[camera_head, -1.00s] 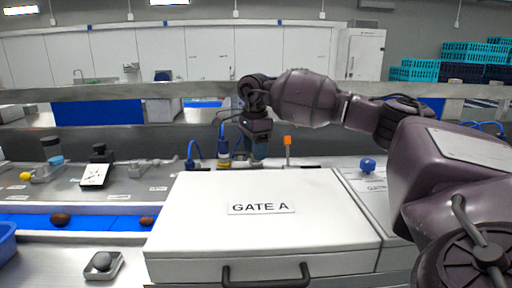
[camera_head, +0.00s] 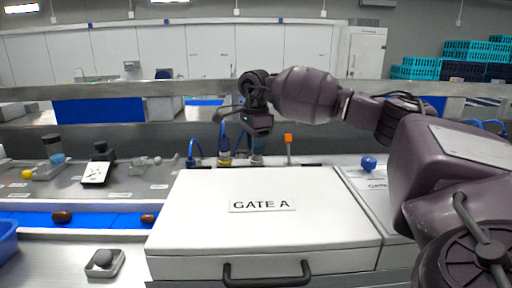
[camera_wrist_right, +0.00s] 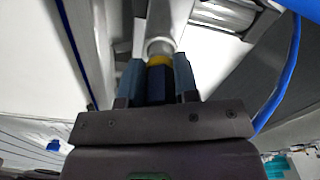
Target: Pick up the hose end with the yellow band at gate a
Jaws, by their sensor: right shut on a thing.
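In the right wrist view, my right gripper (camera_wrist_right: 158,85) has its two blue fingers closed on a dark blue hose end (camera_wrist_right: 161,84). Its yellow band (camera_wrist_right: 160,60) shows just beyond, against a grey round fitting (camera_wrist_right: 160,46). In the head view, my right gripper (camera_head: 257,148) hangs behind the white GATE A box (camera_head: 262,218), and its tips are small and partly hidden. My left gripper is not in view.
Another blue hose (camera_head: 191,150) stands further left, and a blue hose (camera_wrist_right: 285,75) runs along the right in the wrist view. An orange-topped post (camera_head: 288,140) and a blue knob (camera_head: 368,163) are to the right. A steel rail (camera_head: 120,92) crosses behind.

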